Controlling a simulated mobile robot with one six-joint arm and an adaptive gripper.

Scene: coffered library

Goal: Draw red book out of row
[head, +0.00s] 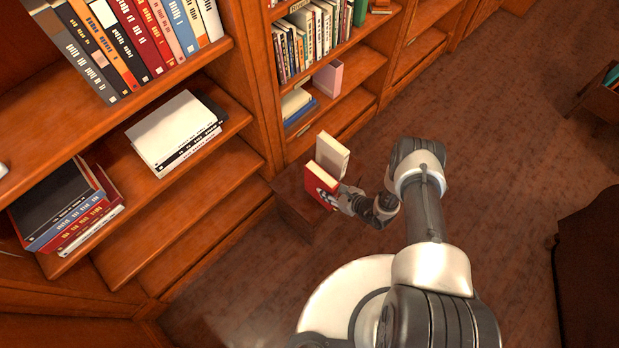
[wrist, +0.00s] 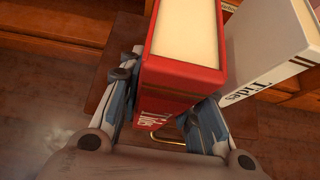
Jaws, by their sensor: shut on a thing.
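The red book (head: 320,189) stands upright on a small wooden stand (head: 299,221), its cream page block (wrist: 188,30) facing up. My gripper (head: 330,198) is shut on the red book, with one finger on each side of it in the wrist view (wrist: 170,92). Its spine (wrist: 178,80) faces my gripper, with white lettering low down, partly hidden. A white book (head: 332,154) stands beside it, farther from me. In the wrist view the white book (wrist: 275,50) is on the right, lettered "Tides", and its spine sits farther back than the red one's.
Tall wooden bookcases (head: 262,100) run along the left and back, close behind the stand. A brass handle (wrist: 182,132) shows below the red book. Open brown floor (head: 500,130) lies to the right. A dark piece of furniture (head: 590,265) stands at the right edge.

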